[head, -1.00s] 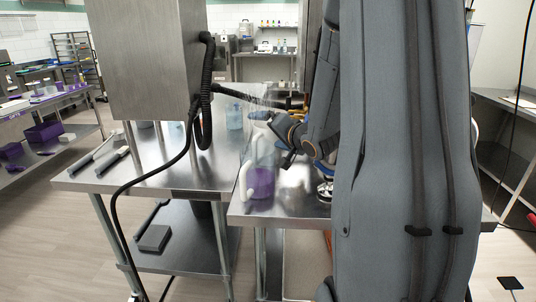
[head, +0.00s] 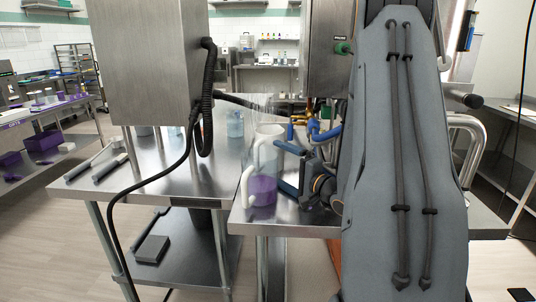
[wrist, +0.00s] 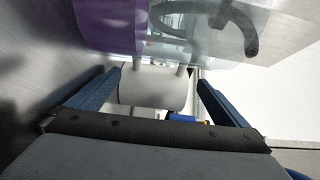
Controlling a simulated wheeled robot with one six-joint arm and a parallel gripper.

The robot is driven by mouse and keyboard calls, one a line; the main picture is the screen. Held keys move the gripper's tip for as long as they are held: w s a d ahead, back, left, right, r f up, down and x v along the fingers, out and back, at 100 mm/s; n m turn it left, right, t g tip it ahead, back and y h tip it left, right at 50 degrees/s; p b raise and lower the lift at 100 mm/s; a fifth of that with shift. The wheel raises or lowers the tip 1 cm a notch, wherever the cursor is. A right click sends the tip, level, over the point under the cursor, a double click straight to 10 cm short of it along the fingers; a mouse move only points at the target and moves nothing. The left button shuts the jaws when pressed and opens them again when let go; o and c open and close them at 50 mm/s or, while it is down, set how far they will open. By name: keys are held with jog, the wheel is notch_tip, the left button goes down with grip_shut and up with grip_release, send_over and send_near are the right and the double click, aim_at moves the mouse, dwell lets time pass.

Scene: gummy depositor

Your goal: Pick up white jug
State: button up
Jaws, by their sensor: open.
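The white jug (head: 268,145) stands upright on the steel table, pale and see-through above with a purple lower part. A white curved handle shows on its left side. My gripper (head: 288,168) is at the jug's right side, open, with one blue finger above the other and both pointing toward the jug. In the wrist view the jug's clear and purple wall (wrist: 112,25) fills the top. A short white cylinder (wrist: 152,90) shows between the spread fingers (wrist: 160,95). I cannot tell whether anything touches the fingers.
The steel table (head: 240,220) has its front edge just below the jug. A steel machine housing (head: 145,60) with a black hose stands at left. Blue-handled valves (head: 322,132) are close behind my gripper. A clear container (head: 235,125) stands farther back.

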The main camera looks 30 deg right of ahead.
jog(key=shift+w+a+p, duration=0.2)
jog(key=shift+w+a, duration=0.05)
jog(key=shift+w, duration=1)
jog(key=shift+w+a+p, duration=0.2)
jog(key=shift+w+a, duration=0.05)
jog(key=shift+w, duration=1)
jog(key=shift+w+a+p, duration=0.2)
jog(key=shift+w+a, duration=0.05)
jog(key=shift+w, duration=1)
jog(key=c, duration=1.6)
